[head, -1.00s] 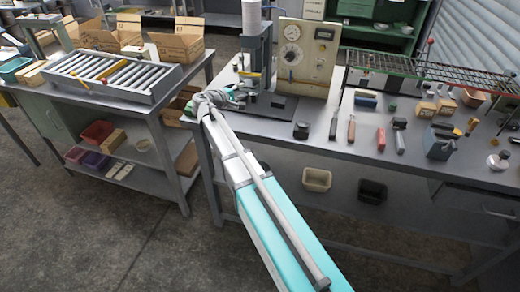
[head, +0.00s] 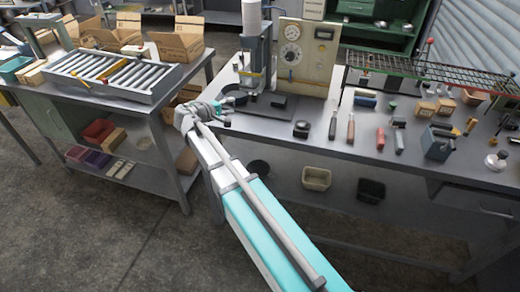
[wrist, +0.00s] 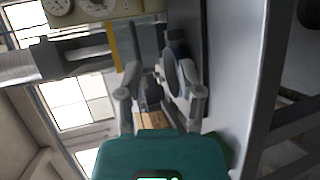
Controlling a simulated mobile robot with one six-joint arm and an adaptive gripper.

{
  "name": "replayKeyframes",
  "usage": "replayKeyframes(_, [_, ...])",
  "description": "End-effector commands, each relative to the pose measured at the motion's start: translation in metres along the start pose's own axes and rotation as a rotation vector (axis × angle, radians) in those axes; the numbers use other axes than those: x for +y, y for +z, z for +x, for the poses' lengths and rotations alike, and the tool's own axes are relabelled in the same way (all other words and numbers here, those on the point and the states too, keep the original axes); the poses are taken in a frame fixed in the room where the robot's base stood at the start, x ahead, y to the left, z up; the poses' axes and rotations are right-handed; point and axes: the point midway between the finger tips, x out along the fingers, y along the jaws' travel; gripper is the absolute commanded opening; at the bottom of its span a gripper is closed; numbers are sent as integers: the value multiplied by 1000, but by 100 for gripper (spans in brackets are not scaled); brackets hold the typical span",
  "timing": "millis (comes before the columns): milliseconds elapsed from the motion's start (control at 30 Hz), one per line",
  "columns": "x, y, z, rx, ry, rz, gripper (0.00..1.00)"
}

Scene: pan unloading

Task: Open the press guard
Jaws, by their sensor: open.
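The press (head: 257,50) stands at the back left of the right-hand bench, with a white cylinder on top. A pale panel with a yellow edge, which looks like its guard (head: 247,73), is at its lower front; the yellow edge also shows in the wrist view (wrist: 115,47). I cannot tell how far the guard is swung. My gripper (head: 226,112) is at the bench's left edge, in front of the press and apart from the guard. In the wrist view my gripper (wrist: 158,80) has its fingers spread, with nothing clearly held between them.
A dark round piece (head: 234,97) lies on the bench beside the press base. A gauge panel (head: 305,50) stands right of the press. Hand tools (head: 351,128) and small blocks lie further right. A roller conveyor (head: 112,75) is on the left bench, across a gap.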

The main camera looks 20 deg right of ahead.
Motion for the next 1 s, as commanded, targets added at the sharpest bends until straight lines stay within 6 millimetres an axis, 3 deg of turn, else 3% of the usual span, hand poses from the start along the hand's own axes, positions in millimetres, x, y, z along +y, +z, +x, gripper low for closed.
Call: replayKeyframes(1000, [-86,114,29,-170,-362,232,48])
